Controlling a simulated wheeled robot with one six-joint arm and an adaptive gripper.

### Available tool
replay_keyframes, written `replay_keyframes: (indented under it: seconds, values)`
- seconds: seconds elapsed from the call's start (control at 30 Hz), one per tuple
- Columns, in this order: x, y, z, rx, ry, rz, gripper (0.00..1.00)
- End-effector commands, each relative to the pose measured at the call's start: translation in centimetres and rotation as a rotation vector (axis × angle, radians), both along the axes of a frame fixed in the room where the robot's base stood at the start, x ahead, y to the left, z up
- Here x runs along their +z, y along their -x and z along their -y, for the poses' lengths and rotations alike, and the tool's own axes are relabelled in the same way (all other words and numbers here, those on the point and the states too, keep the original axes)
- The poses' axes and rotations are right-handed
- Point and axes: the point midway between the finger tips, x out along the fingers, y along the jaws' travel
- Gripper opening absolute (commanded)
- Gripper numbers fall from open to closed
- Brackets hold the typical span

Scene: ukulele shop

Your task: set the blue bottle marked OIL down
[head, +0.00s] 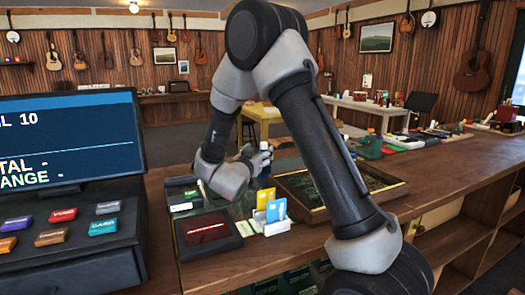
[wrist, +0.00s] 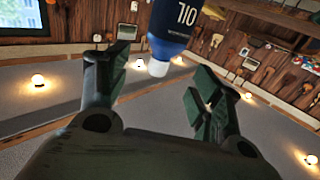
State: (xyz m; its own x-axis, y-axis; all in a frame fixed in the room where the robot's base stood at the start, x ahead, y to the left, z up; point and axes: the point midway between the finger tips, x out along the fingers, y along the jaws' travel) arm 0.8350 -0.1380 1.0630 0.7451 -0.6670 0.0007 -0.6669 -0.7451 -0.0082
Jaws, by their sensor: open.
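The blue bottle marked OIL (head: 265,157) has a white cap and appears upright on the wooden counter behind the card holder; I cannot clearly see its base. My gripper (head: 257,154) is beside it at the bottle's upper part. In the wrist view the bottle (wrist: 171,30) appears upside down at the top edge, its white cap pointing toward my gripper (wrist: 155,85). The two fingers are spread, with visible gaps between them and the bottle. The bottle's lower part is cut off there.
A card holder (head: 276,227) with blue and yellow cards and a dark red-lettered display (head: 207,232) stand in front. A framed tray (head: 392,190) lies to the right. A register screen (head: 68,140) is at left. The right counter has clear wood.

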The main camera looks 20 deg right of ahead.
Motion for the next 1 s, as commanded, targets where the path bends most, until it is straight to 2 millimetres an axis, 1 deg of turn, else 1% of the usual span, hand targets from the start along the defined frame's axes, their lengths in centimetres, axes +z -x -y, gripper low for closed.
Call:
replay_keyframes:
  seconds: [0.03,0.1,0.2,0.33,0.4,0.47,0.57,0.6,0.67,0.7,0.77,0.83,0.87,0.9,0.97,1.0]
  values:
    - [0.0,0.8,-0.9,0.004,0.0,-0.001,0.66]
    - [0.0,1.9,-1.9,0.003,-0.001,-0.001,0.66]
    - [0.0,3.2,-2.9,0.002,-0.001,0.0,0.66]
    - [0.0,4.2,-3.8,0.002,-0.002,0.001,0.66]
    - [0.3,4.1,-3.9,0.021,-0.023,-0.002,0.66]
    - [0.8,3.6,-4.0,0.064,-0.066,-0.007,0.66]
    - [2.6,2.4,-4.5,0.209,-0.189,-0.036,0.66]
    - [3.5,2.2,-4.9,0.287,-0.246,-0.059,0.66]
    - [5.0,2.5,-5.8,0.416,-0.324,-0.109,0.66]
    - [6.1,3.3,-6.4,0.499,-0.366,-0.153,0.66]
    - [7.2,5.3,-7.2,0.612,-0.414,-0.236,0.66]
    - [8.1,8.7,-7.6,0.719,-0.446,-0.352,0.66]
    - [8.2,10.6,-7.6,0.754,-0.454,-0.409,0.66]
    - [8.3,13.3,-7.3,0.791,-0.46,-0.489,0.66]
    - [8.1,17.6,-6.5,0.819,-0.459,-0.617,0.66]
    - [7.8,20.6,-5.7,0.822,-0.454,-0.7,0.66]
